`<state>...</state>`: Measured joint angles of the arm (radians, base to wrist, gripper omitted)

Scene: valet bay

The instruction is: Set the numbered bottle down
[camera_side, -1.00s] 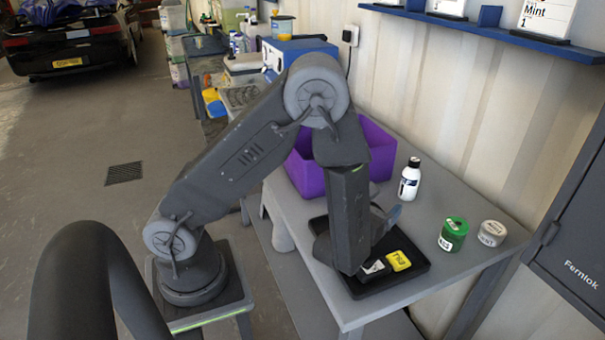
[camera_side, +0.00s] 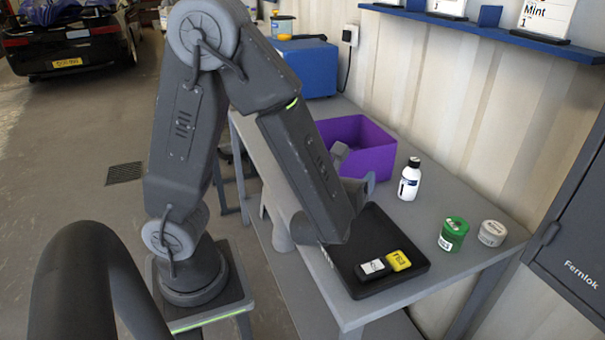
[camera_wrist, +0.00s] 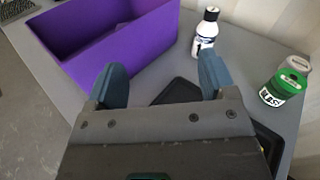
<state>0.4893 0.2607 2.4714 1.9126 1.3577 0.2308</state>
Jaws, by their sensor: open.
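The white bottle (camera_side: 409,183) with a black cap and dark label stands upright on the grey table, right of the purple bin. In the side view, my forearm hides much of the gripper.
A black tray (camera_side: 416,275) at the table's front holds a yellow block (camera_side: 398,260) and a black-and-white block (camera_side: 372,268). A green tin (camera_side: 453,234) and a grey tin (camera_side: 491,233) stand to the right. The purple bin (camera_side: 372,160) stands behind.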

